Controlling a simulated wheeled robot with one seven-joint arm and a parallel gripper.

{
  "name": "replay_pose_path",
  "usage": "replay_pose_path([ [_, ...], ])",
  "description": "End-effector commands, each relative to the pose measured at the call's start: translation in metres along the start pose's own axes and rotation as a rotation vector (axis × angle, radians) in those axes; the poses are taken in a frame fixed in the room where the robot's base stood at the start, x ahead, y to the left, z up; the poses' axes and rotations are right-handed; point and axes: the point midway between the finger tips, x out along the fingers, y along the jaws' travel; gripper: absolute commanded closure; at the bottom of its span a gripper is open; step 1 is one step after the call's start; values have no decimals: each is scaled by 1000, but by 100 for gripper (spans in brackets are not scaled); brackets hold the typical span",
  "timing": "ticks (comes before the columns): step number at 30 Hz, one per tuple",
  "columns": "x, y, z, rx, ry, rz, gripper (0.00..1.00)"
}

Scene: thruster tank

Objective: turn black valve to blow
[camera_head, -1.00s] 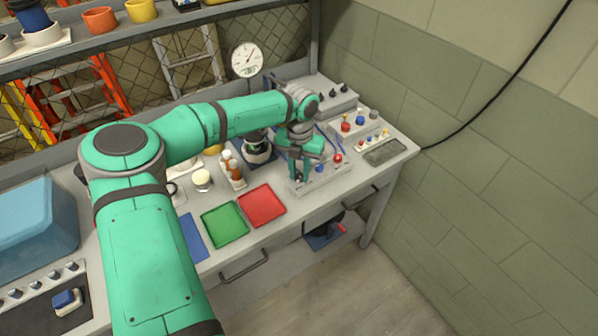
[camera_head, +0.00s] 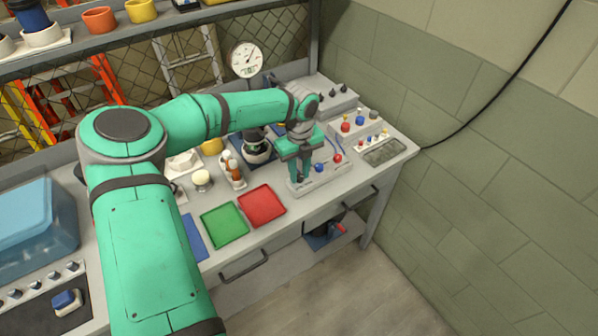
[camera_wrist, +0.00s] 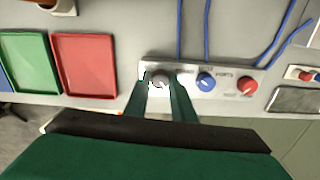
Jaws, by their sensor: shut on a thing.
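The black valve (camera_wrist: 159,80) is a round dark-grey knob on a pale manifold plate in the wrist view, at the left end of a row with a blue knob (camera_wrist: 206,82) and a red knob (camera_wrist: 248,85). My gripper (camera_wrist: 161,76) is shut on it, one finger on each side. In the head view my gripper (camera_head: 301,176) points down at the left part of the plate (camera_head: 328,180) and hides the black valve. The small print by the knob is too blurred to read.
A red tray (camera_head: 262,206) and a green tray (camera_head: 225,225) lie left of the plate. Blue hoses (camera_wrist: 270,42) run behind the knobs. The wall is on the right.

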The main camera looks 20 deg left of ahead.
Motion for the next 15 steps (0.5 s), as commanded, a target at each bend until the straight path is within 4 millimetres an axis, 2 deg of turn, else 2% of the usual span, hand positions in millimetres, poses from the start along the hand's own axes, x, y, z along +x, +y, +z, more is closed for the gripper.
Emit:
replay_pose_path([
  [15,-3,-3,3,-92,-8,-9,99],
])
